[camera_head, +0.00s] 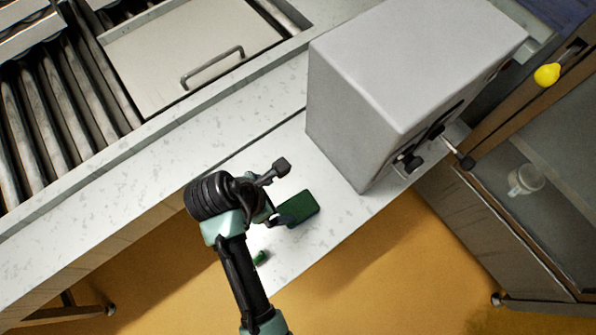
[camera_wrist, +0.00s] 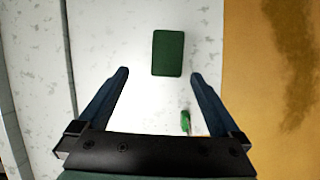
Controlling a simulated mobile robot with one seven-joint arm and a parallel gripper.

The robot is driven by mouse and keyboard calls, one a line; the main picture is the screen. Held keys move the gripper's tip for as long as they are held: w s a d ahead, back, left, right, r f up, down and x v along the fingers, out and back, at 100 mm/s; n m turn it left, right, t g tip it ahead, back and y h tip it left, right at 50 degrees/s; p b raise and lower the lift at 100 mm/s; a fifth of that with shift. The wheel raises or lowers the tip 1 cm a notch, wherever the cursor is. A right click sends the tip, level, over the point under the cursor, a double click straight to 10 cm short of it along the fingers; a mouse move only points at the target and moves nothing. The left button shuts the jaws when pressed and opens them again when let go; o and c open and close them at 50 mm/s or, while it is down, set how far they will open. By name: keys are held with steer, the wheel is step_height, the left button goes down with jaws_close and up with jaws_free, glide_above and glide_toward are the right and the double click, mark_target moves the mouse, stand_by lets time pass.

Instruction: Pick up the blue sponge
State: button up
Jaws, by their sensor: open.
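No blue sponge shows in either view. A dark green rectangular block (camera_head: 304,208), which may be a sponge, lies flat on the pale speckled counter (camera_head: 345,208). In the wrist view the green block (camera_wrist: 168,52) is just ahead of the fingertips, lined up mostly between them and slightly toward the right one. My gripper (camera_head: 283,193) is open and empty, above the counter beside the block. In the wrist view my gripper (camera_wrist: 160,74) has its fingers wide apart. In the head view one finger overlaps the block's left end.
A small green item (camera_head: 261,257) lies near the counter's front edge; it shows by the right finger in the wrist view (camera_wrist: 185,122). A large grey box-shaped machine (camera_head: 390,85) stands behind the block. A metal roller conveyor (camera_head: 45,120) is at left. Orange floor (camera_head: 390,270) lies beyond the edge.

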glide_above(296, 209)
steer(key=a, duration=0.1)
steer(key=shift+g, duration=0.3)
steer(key=f, duration=0.3)
steer(key=f+b, duration=0.1)
steer(key=f, duration=0.3)
steer(key=shift+s+a+f, duration=0.1)
steer(key=shift+s+f, duration=0.1)
steer(key=shift+x, duration=2.5)
steer(key=shift+s+a+f, duration=0.1)
steer(key=shift+s+f, duration=0.1)
steer(key=shift+f, duration=0.1)
steer(key=c, duration=1.3)
step_height(296, 209, up, 11)
steer(key=shift+f+p, duration=0.25)
steer(key=shift+p, duration=0.3)
